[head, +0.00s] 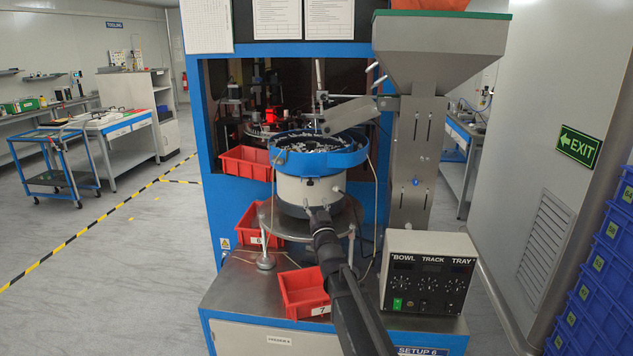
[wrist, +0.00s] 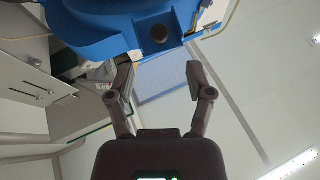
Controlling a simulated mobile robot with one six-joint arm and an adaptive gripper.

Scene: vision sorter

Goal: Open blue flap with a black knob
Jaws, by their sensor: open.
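In the wrist view, a blue part (wrist: 100,28) with a dark round knob (wrist: 158,36) fills the top of the picture. The knob sits ahead of my gripper (wrist: 159,72), roughly centred between its two fingers and beyond the tips. The fingers are apart with nothing between them. In the head view, my gripper (head: 318,211) is in front of the bowl feeder, below its blue rim (head: 335,160). I cannot clearly make out the flap and its knob in the head view.
A grey hopper (head: 440,60) stands right of the bowl. A control box (head: 428,273) is at the right front of the metal bench (head: 235,290). Red bins, one at the front (head: 303,292), stand around the bowl. Stacked blue crates (head: 600,280) line the right edge.

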